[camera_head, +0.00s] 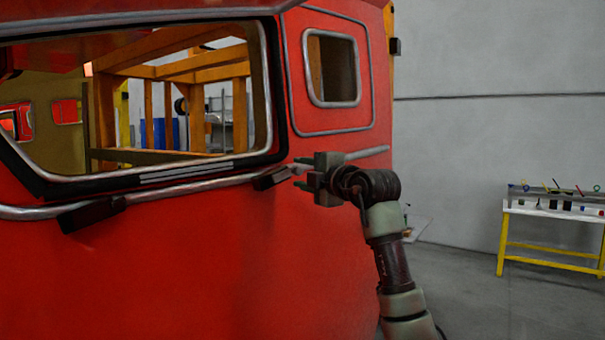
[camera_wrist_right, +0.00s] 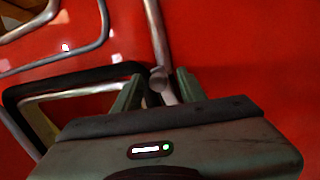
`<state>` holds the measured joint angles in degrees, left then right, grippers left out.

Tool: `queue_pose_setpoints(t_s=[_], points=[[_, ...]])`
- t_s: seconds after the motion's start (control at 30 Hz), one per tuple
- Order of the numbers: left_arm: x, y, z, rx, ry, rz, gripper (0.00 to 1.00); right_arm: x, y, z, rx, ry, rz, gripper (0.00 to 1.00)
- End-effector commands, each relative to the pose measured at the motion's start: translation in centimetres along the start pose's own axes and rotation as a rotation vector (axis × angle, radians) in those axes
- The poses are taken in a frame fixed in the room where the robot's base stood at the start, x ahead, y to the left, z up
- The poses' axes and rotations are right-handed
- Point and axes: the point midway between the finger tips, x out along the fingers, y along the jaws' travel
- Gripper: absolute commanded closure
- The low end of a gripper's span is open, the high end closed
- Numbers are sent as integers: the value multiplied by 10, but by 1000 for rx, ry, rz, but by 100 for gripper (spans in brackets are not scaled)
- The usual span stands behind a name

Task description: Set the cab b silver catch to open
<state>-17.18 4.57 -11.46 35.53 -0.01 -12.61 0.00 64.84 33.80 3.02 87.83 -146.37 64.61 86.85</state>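The red cab nosecone (camera_head: 210,260) fills the left of the head view. A silver rail runs under its windscreen opening. A small silver piece (camera_head: 299,168), which looks like the silver catch, sits at the rail near the lower right corner of the windscreen; its position is hard to read. My right gripper (camera_head: 303,177) is at this piece. In the right wrist view, the gripper's fingers (camera_wrist_right: 160,92) stand apart on either side of a silver knobbed piece (camera_wrist_right: 168,92); I see no clear contact. My left gripper is not in view.
Dark blocks sit along the rail, one left (camera_head: 92,214) and one beside the gripper (camera_head: 270,179). A small side window (camera_head: 333,103) is above right. A yellow-legged bench (camera_head: 550,214) with tools stands far right.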

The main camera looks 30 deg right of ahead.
Motion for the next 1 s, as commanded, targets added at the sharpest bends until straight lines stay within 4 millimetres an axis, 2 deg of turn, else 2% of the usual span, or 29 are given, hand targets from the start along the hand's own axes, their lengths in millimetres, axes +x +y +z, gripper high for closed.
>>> queue_pose_setpoints(t_s=[0.37, 0.73, 1.0], points=[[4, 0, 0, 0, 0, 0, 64, -5, 0, 1, -2, -1, 3, 58], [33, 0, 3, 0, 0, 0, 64, -64, -2, 1, -3, -2, 4, 58], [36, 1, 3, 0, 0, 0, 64, -79, 0, 1, -1, -1, 2, 58]])
